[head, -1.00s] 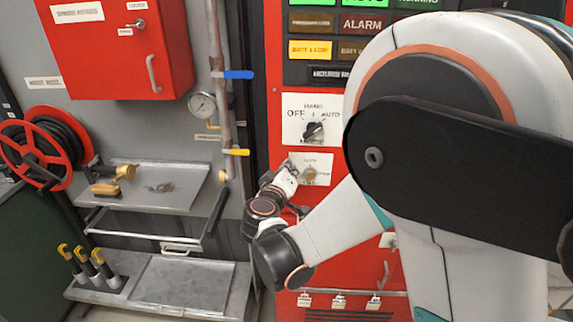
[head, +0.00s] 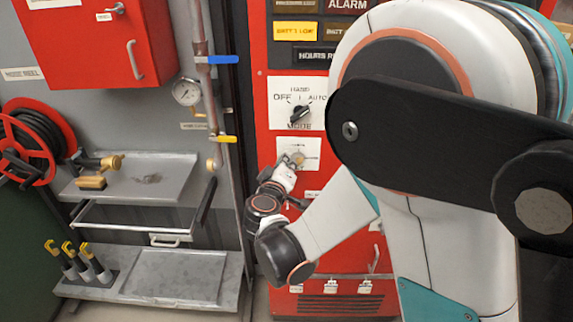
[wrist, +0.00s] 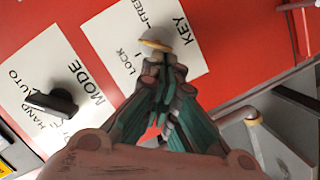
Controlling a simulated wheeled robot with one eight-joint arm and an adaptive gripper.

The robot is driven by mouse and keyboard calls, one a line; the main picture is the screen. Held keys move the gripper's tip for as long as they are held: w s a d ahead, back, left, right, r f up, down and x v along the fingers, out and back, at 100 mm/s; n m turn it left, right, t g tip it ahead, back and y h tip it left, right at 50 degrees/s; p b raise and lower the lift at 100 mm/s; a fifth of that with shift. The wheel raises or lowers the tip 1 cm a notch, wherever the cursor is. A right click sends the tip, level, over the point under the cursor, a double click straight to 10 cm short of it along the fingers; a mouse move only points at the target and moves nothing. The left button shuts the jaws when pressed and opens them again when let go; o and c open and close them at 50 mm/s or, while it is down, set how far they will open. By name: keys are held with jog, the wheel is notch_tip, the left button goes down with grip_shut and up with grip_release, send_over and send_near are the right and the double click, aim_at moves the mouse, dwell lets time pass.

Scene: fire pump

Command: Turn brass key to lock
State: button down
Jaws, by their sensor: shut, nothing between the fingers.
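The brass key (head: 298,158) sits in its lock on a white label plate (head: 311,146) on the red panel, below the mode switch. In the wrist view the key (wrist: 156,45) shows as a rounded brass edge just beyond my fingertips, on a plate (wrist: 118,50) lettered KEY, LOCK and a partly hidden word. My gripper (wrist: 163,62) is shut with its fingertips together at the key, overlapping its near side. It also shows small in the head view (head: 285,170). I cannot tell whether the tips touch the key. The key's lower part is hidden.
The black mode knob (head: 299,114) is above the key and shows beside my gripper in the wrist view (wrist: 52,102). A vertical pipe with a blue lever (head: 223,59) and a yellow lever (head: 223,139) stands left of the panel. A hose reel (head: 30,140) is farther left.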

jog(key=shift+f, duration=0.15)
notch_tip(320, 180, down, 2)
jog(key=n+t+h+b, duration=0.1)
jog(key=n+b, duration=0.5)
jog(key=shift+d+b, duration=0.15)
jog(key=shift+b, duration=0.25)
jog(key=shift+f, duration=0.15)
dwell(0.7)
